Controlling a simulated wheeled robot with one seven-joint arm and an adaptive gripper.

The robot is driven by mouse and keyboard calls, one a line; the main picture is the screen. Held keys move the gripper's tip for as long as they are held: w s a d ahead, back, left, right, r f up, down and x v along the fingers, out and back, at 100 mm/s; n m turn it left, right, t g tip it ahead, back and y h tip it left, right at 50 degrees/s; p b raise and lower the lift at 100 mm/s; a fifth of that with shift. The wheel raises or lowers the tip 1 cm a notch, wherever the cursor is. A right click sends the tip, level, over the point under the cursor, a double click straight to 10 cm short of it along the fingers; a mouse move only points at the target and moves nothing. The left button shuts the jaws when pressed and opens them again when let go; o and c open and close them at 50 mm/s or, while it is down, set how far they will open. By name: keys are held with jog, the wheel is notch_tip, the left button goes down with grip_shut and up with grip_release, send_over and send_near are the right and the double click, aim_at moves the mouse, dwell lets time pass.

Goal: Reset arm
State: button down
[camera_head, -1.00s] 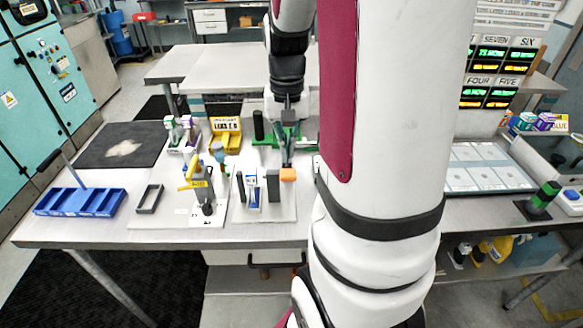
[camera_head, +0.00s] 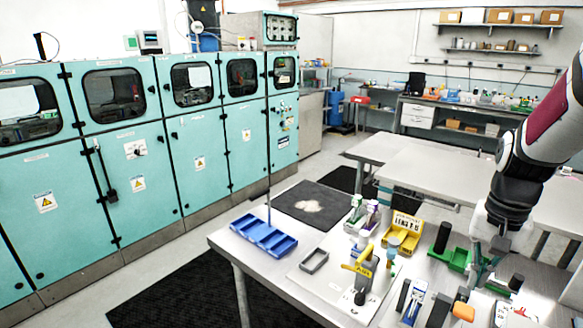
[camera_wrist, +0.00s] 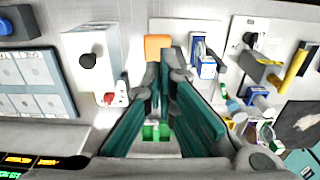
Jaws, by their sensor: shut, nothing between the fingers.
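My gripper (camera_head: 479,280) hangs from my arm at the right of the head view, pointing down over the table's work area. Its fingers are together and empty. In the wrist view the green-sided fingers of my gripper (camera_wrist: 166,68) meet near the orange-topped block (camera_wrist: 157,46). That orange block (camera_head: 463,311) stands near the front edge of the head view. A green tray (camera_head: 452,258) lies just left of the gripper, and part of it shows between the fingers in the wrist view (camera_wrist: 157,133).
A blue compartment tray (camera_head: 263,236), a small grey frame (camera_head: 314,261), a yellow labelled holder (camera_head: 404,230) and a yellow-handled fixture (camera_head: 357,269) crowd the table. A white box with a black knob (camera_wrist: 92,62) is left in the wrist view. Teal cabinets (camera_head: 150,180) line the left.

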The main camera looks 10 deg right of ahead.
jog(key=s+a+r+n+t, duration=0.2)
jog(key=a+r+n, duration=0.1)
jog(key=a, duration=0.4)
jog(key=s+a+r+n+t, duration=0.1)
jog(key=s+a+r+n, duration=0.1)
jog(key=a, duration=0.6)
jog(key=s+a+r+n+t+b, duration=0.1)
jog(key=s+a+r+n+t, duration=0.1)
jog(key=a+r+n, duration=0.2)
jog(key=a+r, duration=0.2)
jog(key=a, duration=0.1)
jog(key=shift+s+a+r+n+t, duration=0.15)
jog(key=shift+s+r+n+t, duration=0.1)
jog(key=shift+s+n+t, duration=0.1)
